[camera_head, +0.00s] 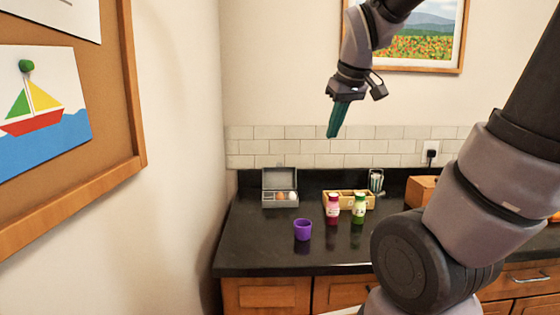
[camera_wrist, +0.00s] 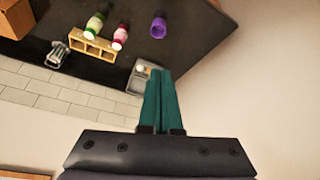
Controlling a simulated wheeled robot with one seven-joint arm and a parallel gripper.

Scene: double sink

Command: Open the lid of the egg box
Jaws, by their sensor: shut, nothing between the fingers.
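The grey egg box (camera_head: 279,188) stands at the back left of the dark counter. Its lid (camera_head: 279,178) is up, and a brown egg and a white egg show inside. In the wrist view the egg box (camera_wrist: 138,80) is partly hidden behind my fingers. My gripper (camera_head: 336,134) is shut and empty, with its green fingers pointing down. It is high above the counter, up and to the right of the egg box in the head view and apart from it. The gripper also shows in the wrist view (camera_wrist: 161,74).
A purple cup (camera_head: 303,229) stands in front of the box. A tiled wall (camera_head: 300,148) runs behind. The counter's left front is clear.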

